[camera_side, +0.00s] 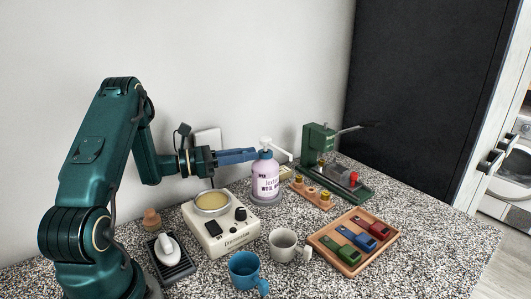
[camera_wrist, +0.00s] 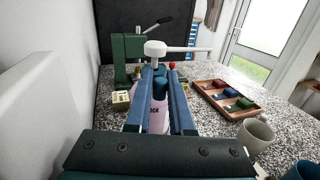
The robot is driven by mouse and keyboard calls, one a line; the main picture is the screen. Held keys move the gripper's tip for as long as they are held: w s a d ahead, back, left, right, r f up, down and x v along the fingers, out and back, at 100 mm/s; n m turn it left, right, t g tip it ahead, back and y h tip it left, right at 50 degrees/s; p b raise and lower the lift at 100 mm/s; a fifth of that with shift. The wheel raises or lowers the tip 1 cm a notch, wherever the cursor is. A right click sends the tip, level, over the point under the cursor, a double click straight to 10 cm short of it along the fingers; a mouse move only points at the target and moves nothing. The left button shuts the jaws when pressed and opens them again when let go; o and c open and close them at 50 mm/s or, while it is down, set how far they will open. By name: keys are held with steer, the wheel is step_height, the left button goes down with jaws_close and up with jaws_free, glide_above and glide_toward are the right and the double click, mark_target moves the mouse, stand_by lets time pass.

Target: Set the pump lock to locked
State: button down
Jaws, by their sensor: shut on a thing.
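A lilac pump bottle (camera_side: 265,182) with dark lettering stands upright on a round base on the speckled counter. Its white pump head (camera_side: 266,141) has a spout pointing right; it also shows in the wrist view (camera_wrist: 156,48). My gripper (camera_side: 257,154) reaches in level from the left at the neck, just below the pump head. In the wrist view, its two long blue fingers (camera_wrist: 160,78) close around the blue neck collar, with the lilac body showing between them. The fingers hide much of the collar, and I cannot read its lock setting.
A cream device with a round dish (camera_side: 221,227) stands in front of the bottle. A green lever press (camera_side: 317,150) is behind right. A wooden tray (camera_side: 337,262) with coloured pieces, a grey mug (camera_side: 282,245) and a blue mug (camera_side: 243,270) stand in front. The wall is close behind.

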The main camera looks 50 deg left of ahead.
steer(key=shift+d, duration=0.3)
steer(key=c, duration=0.8)
jaws_free()
steer(key=shift+a, duration=0.1)
